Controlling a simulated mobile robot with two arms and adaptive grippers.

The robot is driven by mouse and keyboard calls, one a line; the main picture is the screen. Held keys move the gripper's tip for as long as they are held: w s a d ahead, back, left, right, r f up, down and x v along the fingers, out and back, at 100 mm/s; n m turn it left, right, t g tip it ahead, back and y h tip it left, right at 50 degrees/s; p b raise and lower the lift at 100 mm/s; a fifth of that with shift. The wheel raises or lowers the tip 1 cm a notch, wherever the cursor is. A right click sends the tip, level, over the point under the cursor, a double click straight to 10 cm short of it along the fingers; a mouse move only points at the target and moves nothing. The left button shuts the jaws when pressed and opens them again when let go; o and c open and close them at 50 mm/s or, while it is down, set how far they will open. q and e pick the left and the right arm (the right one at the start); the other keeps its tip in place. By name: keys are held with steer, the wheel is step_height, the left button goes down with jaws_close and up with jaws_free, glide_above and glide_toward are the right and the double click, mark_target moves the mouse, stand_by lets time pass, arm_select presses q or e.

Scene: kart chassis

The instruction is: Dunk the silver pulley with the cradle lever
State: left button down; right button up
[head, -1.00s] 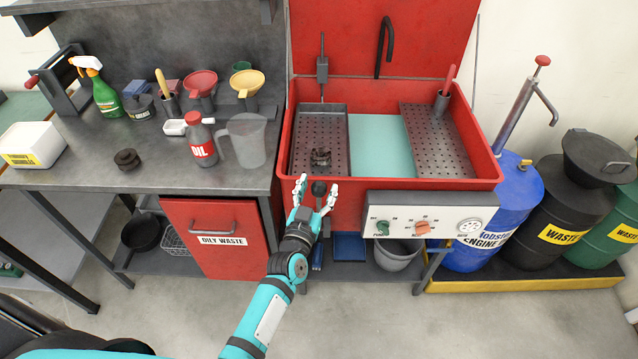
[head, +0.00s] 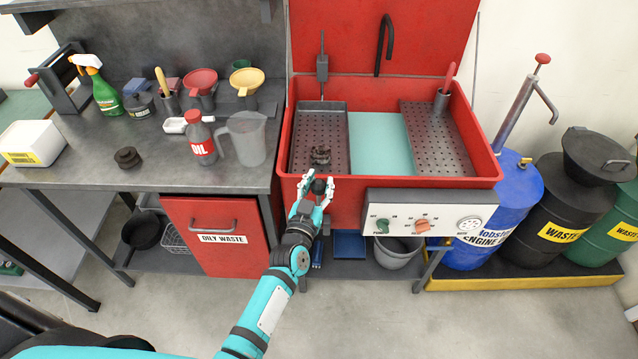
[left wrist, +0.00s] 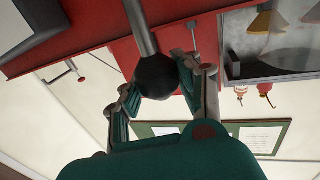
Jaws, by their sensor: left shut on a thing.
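The cradle lever ends in a black ball knob (head: 318,187) at the front left of the red wash tank (head: 400,183). My left gripper (head: 319,182) is shut on this knob. In the left wrist view the knob (left wrist: 157,76) sits between the fingers on a grey rod. A small dark metallic pulley (head: 320,155) rests on the perforated cradle tray (head: 322,122) at the tank's left. Its silver colour is hard to make out. My right gripper is not in view.
A second dark stepped part (head: 127,158) lies on the workbench (head: 75,165), with an oil bottle (head: 201,145) and a clear jug (head: 247,140). Pale green liquid (head: 379,143) shows mid-tank. A control panel (head: 428,219) is right of the lever.

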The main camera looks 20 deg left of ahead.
arm_select(q)
steer(key=shift+w+f, duration=0.1)
steer(key=shift+f, duration=0.05)
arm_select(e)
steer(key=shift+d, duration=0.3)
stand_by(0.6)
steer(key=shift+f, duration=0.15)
